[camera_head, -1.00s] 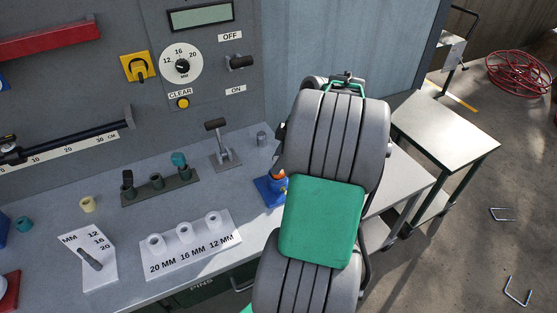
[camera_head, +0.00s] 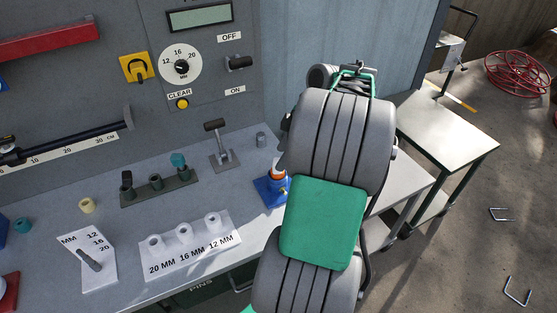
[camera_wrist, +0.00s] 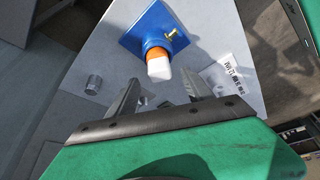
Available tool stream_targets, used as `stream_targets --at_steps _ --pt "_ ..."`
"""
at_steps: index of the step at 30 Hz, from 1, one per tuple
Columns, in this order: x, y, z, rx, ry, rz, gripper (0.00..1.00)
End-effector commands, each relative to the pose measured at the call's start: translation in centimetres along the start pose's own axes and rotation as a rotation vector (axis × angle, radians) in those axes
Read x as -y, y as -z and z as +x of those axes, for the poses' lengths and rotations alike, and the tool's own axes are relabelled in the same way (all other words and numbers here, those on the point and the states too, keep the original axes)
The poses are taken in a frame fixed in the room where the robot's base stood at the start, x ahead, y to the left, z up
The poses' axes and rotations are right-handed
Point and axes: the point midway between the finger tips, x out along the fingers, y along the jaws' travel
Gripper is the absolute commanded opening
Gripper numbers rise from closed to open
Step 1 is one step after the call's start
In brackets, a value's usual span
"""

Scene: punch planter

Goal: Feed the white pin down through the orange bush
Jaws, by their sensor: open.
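The orange bush (camera_wrist: 157,53) sits in a blue holder (camera_wrist: 133,39) with a small brass screw on its side. The white pin (camera_wrist: 159,70) stands at the bush's top in the wrist view; how deep it sits is hidden. The bush (camera_head: 278,173) and blue holder (camera_head: 268,192) also show in the head view, partly behind my arm. My gripper (camera_wrist: 163,90) is open, its two fingers apart on the near side of the pin, with nothing between their tips. In the head view my arm hides the gripper.
A white block with three holes (camera_head: 190,244), marked 20, 16 and 12 MM, lies left of the holder. A grey cylinder (camera_head: 261,139) stands behind. A lever (camera_head: 220,145) and a dark rack (camera_head: 160,185) stand further left. The front of the bench (camera_head: 135,292) is clear.

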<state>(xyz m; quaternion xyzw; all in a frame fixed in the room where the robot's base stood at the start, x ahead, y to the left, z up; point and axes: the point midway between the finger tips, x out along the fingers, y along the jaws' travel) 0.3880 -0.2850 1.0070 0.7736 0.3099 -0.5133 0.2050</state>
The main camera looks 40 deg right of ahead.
Motion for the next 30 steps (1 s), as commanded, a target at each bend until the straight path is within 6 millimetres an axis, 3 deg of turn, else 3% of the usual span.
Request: stream_targets --at_steps 3,6,22,26,30 --pt "-0.1 0.0 -2.6 0.001 -0.001 0.001 0.6" --pt "0.0 0.0 -3.6 0.001 0.0 0.0 0.6" --pt "0.1 0.4 -3.8 0.002 0.001 0.003 0.6" --pt "1.4 4.6 -2.8 0.024 -0.003 0.06 0.6" --pt "6.3 12.3 -0.2 0.071 -0.034 0.217 0.6"
